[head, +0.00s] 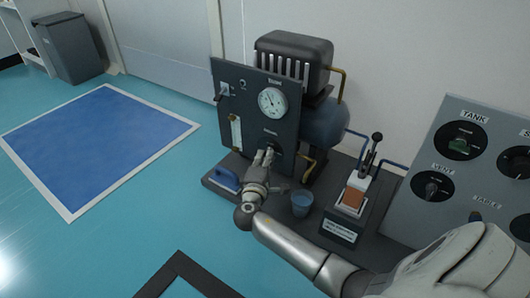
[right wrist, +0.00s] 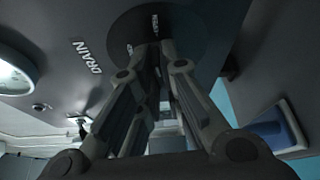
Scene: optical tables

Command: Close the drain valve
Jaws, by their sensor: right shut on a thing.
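The drain valve is a dark round dial on the lower front of the black pump panel (head: 230,112). In the right wrist view its dark disc (right wrist: 195,22) is at the top, beside the white word DRAIN. My right gripper (head: 268,154) reaches the panel at the drain valve; in the right wrist view its fingers (right wrist: 158,55) close together on the valve's knob. The knob itself is mostly hidden by the fingers, so its turn position cannot be told. My left gripper is not in view.
A round white gauge (head: 272,101) sits above the valve. A lever unit (head: 355,195) and a grey dial panel (head: 450,205) stand further right. Floor at left is clear.

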